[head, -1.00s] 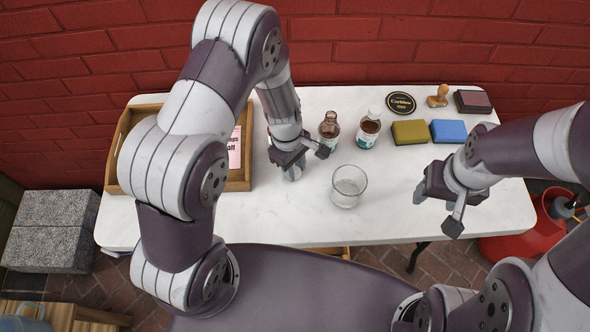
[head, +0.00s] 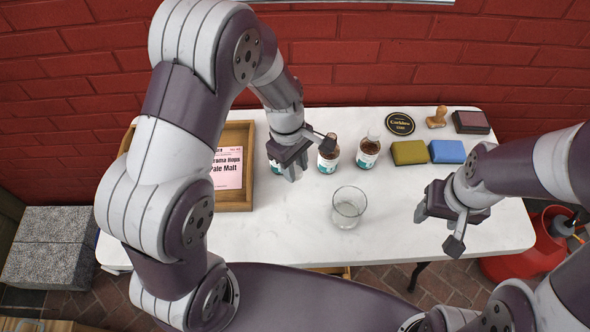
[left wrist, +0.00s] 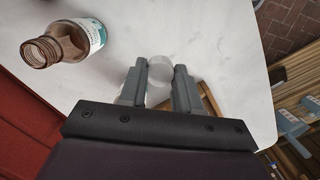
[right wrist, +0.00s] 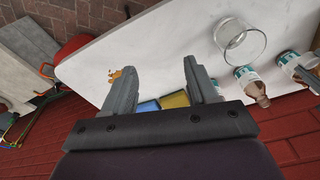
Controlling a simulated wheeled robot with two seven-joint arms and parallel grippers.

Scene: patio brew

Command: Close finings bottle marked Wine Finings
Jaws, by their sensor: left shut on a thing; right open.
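A brown, uncapped bottle (head: 328,158) with a white and teal label stands upright on the table, just right of my left gripper (head: 293,172). Its open threaded neck shows in the left wrist view (left wrist: 62,45). My left gripper is shut on a small whitish round thing (left wrist: 160,70) that looks like a cap, held apart from that bottle. A second bottle (head: 368,150) with a white cap stands to the right. Part of another teal-labelled bottle (head: 275,167) shows behind my left gripper. I cannot read any bottle label. My right gripper (head: 438,228) is open and empty over the right side.
A clear glass beaker (head: 348,207) stands in front of the bottles. Yellow (head: 409,153) and blue (head: 447,151) blocks, a black round coaster (head: 400,123), a wooden stamp (head: 436,117) and an ink pad (head: 471,122) lie at the back right. A wooden tray (head: 236,200) stands left.

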